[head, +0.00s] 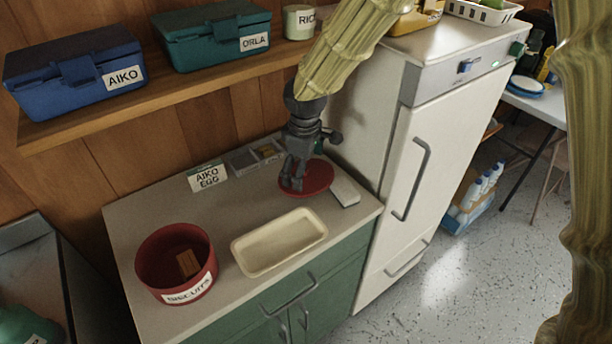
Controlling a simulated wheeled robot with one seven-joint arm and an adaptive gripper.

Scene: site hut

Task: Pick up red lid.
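The red lid (318,182) is a round disc lying on the counter, near its back right, beside the fridge. My gripper (293,184) points down over the lid's left part, with its dark fingers at or just above the lid. The fingers hide part of the lid. I cannot tell whether they touch it or how far apart they are. A red tub (160,250) labelled BISCUITS stands open at the counter's front left, with a brown block inside.
A cream tray (243,262) lies empty in front of the lid. A pale flat block (345,191) sits right of the lid. An AIKO EGG card (207,177) and small grey containers (243,161) stand behind. The shelf (200,91) and fridge (428,165) bound the space.

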